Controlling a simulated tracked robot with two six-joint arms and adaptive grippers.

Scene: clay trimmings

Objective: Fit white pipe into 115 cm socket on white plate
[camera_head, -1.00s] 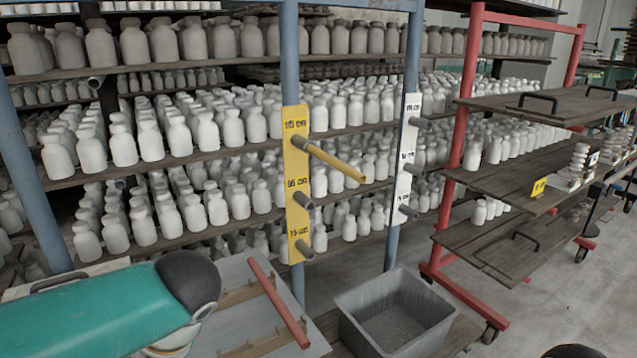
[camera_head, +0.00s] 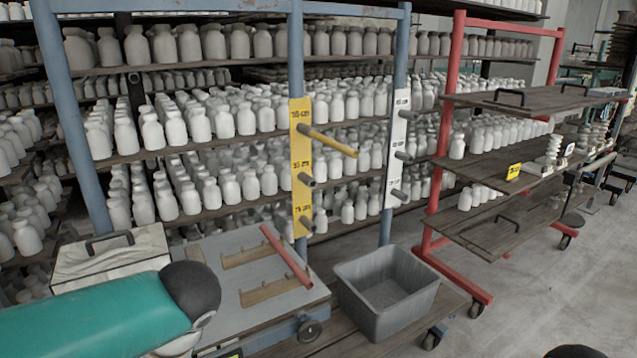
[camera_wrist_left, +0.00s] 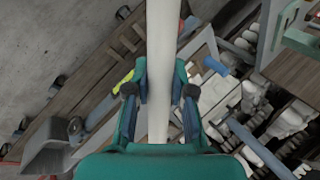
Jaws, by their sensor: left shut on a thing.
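The white plate (camera_head: 396,140) is fixed to a blue rack post in the head view, with printed labels and grey sockets sticking out one above another. The top label looks like 115 cm; its small print is hard to read. My left gripper (camera_wrist_left: 158,88) is shut on the white pipe (camera_wrist_left: 160,50), which runs up between its fingers and out of the top of the wrist view. In the head view my teal left arm enters from the lower left; its fingers and the pipe are not discernible there. My right gripper is not in view.
A yellow plate (camera_head: 301,170) on the nearer post bears a yellow pipe (camera_head: 333,144) in its top socket. A red pipe (camera_head: 286,255) lies on wooden holders on a cart. A grey bin (camera_head: 388,285) stands below the plates. A red-framed shelf cart (camera_head: 457,110) stands right.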

